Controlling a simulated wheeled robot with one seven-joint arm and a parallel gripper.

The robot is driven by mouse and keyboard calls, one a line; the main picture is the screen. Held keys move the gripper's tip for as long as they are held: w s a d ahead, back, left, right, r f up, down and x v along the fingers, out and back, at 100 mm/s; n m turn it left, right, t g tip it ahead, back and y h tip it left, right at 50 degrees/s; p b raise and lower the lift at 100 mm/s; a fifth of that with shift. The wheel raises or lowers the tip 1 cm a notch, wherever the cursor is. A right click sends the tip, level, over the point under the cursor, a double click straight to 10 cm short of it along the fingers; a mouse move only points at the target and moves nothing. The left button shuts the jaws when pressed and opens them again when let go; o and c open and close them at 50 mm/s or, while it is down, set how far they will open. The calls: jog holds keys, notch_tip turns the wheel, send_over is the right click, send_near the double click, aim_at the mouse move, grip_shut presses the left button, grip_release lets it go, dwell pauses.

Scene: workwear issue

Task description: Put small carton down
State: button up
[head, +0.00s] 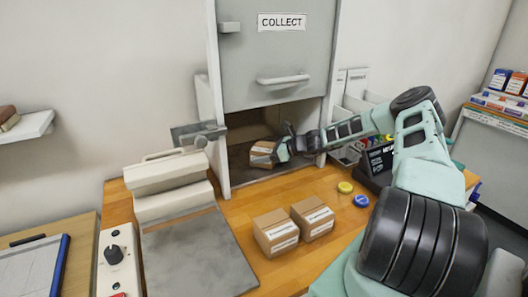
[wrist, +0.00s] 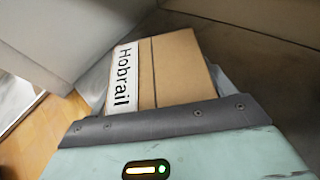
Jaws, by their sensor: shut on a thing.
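The small carton (head: 262,154) is brown with a white label. It sits inside the open lower part of the grey collect hatch, at or just above its floor; I cannot tell if it touches. My gripper (head: 283,150) reaches in from the right and is shut on the carton. In the wrist view the carton (wrist: 165,70) fills the space between the jaws, its "Hobrail" label on the left side. The fingertips are mostly hidden behind it.
The hatch's raised door (head: 277,55) marked COLLECT hangs above the opening. Two similar cartons (head: 275,232) (head: 312,217) stand on the wooden counter in front. Yellow (head: 345,187) and blue (head: 361,201) round items lie to their right. A grey-plated device (head: 195,255) stands left.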

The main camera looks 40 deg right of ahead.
jog(key=shift+w+f, duration=0.1)
jog(key=shift+w, duration=0.05)
jog(key=shift+f, duration=0.1)
jog(key=o, duration=1)
jog(key=shift+o, duration=0.2)
jog(key=shift+r, duration=0.2)
jog(key=b+v, duration=0.2)
jog(key=v, duration=0.4)
jog(key=shift+d+f, duration=0.1)
jog(key=shift+f, duration=0.1)
jog(key=shift+v, duration=0.8)
